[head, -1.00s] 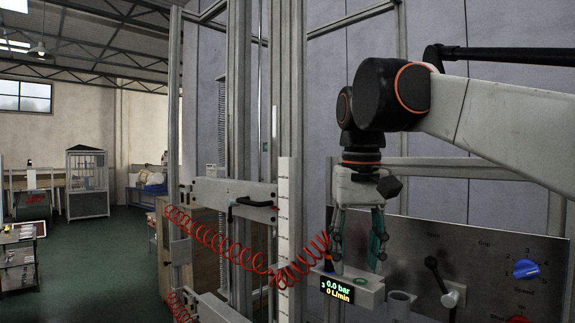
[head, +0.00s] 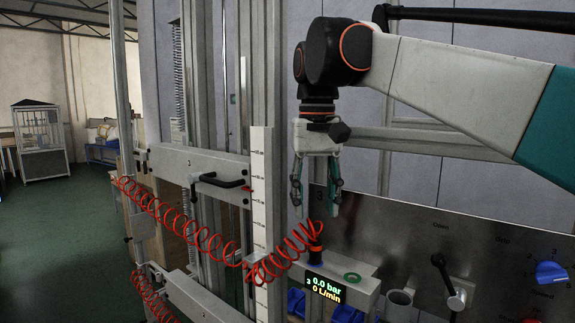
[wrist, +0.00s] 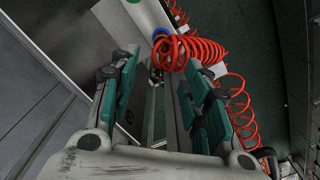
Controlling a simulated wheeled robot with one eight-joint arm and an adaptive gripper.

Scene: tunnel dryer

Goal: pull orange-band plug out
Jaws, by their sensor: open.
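The orange-band plug (head: 315,241) is a dark upright plug with an orange band near its top. It stands in the top of the grey block with the display, and the red coiled hose (head: 285,262) runs to it from the left. My gripper (head: 316,208) points down, open and empty, with its teal fingers above the plug, apart from it. In the wrist view my fingers (wrist: 160,75) are spread, with the red coil (wrist: 195,50) beyond and beside them. The plug is hard to make out there.
The grey block (head: 345,272) carries a green ring (head: 352,277) and a display reading 0.0 bar. A grey cup (head: 398,304), a black-handled lever (head: 447,283) and a blue knob (head: 550,272) are to the right. A white scale post (head: 261,200) stands left.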

